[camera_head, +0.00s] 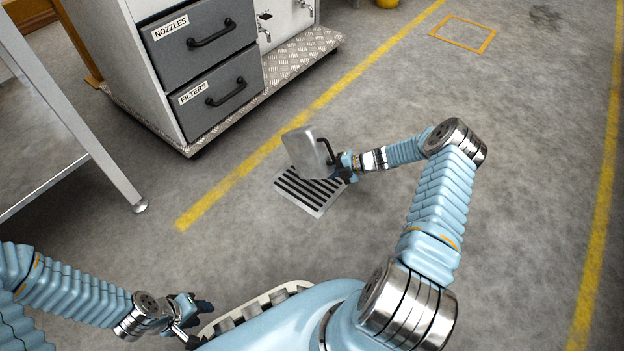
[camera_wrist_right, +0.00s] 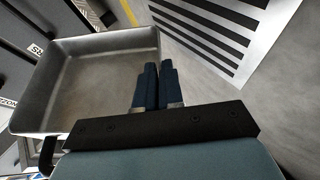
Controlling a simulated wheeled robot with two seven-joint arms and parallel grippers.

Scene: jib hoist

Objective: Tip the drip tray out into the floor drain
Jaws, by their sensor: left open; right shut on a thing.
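The drip tray (camera_head: 303,153) is a shallow grey metal pan with a black handle (camera_head: 326,149). It is held steeply tilted above the floor drain (camera_head: 298,194), a pale square with black slots, covering its upper part in the head view. My right gripper (camera_head: 345,168) is shut on the tray at its handle side; the exact grip is hard to see. In the right wrist view, the tray's inside (camera_wrist_right: 85,82) looks bare grey left of the fingers (camera_wrist_right: 157,85), and the drain (camera_wrist_right: 215,28) lies beyond. My left gripper (camera_head: 198,312) is open, low at left.
A cabinet with drawers marked NOZZLES (camera_head: 200,38) and FILTERS (camera_head: 217,94) stands on a checker-plate base (camera_head: 295,60) behind the drain. A metal-legged table (camera_head: 115,180) is at left. Yellow floor lines (camera_head: 250,160) run past.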

